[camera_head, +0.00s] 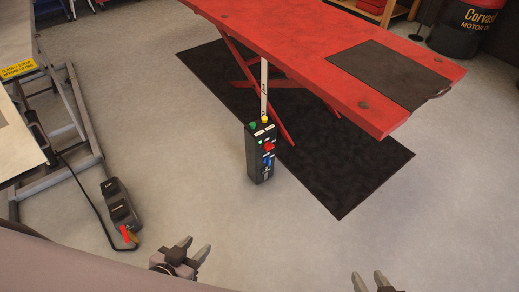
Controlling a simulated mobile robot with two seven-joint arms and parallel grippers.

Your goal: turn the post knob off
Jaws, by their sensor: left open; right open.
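A black control post (256,165) stands upright on the floor just in front of the red lift. Its front carries a red knob (269,147) with a blue part (267,161) below it. Green and yellow buttons sit on its top. The knob's setting is too small to tell. My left gripper (195,248) is open and empty at the bottom of the view, nearer than the post and left of it. My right gripper (370,280) is open and empty at the bottom edge, right of the post. Neither touches the post.
A red lift table (300,48) stands over a black mat (345,185) behind the post. A black foot pedal (120,210) with a cable lies at left beside a grey lift frame (75,115). A black drum (465,30) stands at back right. Floor before the post is clear.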

